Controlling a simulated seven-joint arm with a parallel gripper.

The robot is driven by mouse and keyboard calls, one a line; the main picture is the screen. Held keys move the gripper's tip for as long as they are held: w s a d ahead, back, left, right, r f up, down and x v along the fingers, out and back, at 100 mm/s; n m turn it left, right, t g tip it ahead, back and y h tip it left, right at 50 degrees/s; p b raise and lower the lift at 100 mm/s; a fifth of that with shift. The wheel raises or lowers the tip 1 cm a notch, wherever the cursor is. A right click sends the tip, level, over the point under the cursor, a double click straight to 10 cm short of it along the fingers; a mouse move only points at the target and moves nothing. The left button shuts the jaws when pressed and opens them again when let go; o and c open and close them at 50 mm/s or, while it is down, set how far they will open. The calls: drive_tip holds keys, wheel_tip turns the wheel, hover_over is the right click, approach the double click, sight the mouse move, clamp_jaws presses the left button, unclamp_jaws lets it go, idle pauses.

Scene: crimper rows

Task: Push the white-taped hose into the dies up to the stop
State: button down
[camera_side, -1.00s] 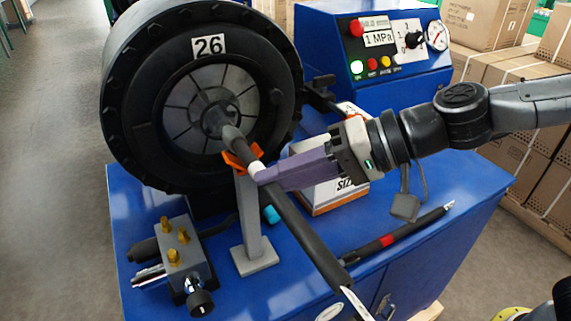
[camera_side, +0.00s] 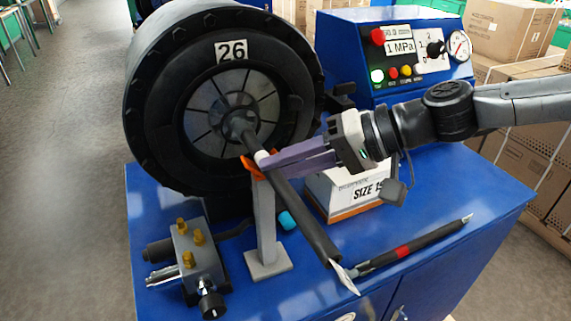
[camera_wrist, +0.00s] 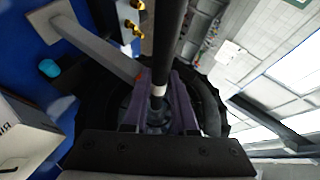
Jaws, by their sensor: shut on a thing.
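The white-taped hose (camera_side: 303,220) is black and slants from the lower right up to the dies (camera_side: 216,103) of the crimper. Its white tape (camera_side: 261,155) shows just outside the die opening, close to the orange rest (camera_side: 250,168). The tape also shows in the wrist view (camera_wrist: 160,90). The hose's front end reaches the central opening; its tip and the stop are hidden. My gripper (camera_side: 265,164) has purple fingers, shut on the hose beside the orange rest. In the wrist view, the hose passes between the two fingers (camera_wrist: 163,98).
A grey post (camera_side: 265,222) carries the orange rest. A brass-fitted block (camera_side: 188,255) stands at the left. A red-banded hose (camera_side: 415,246) lies at the right.

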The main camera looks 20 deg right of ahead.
drive_tip(key=shift+f, duration=0.3)
idle(0.5)
unclamp_jaws()
drive_tip(key=shift+f, duration=0.15)
idle(0.4)
drive_tip(key=shift+s, duration=0.1)
drive_tip(key=v, duration=0.7)
idle(1.0)
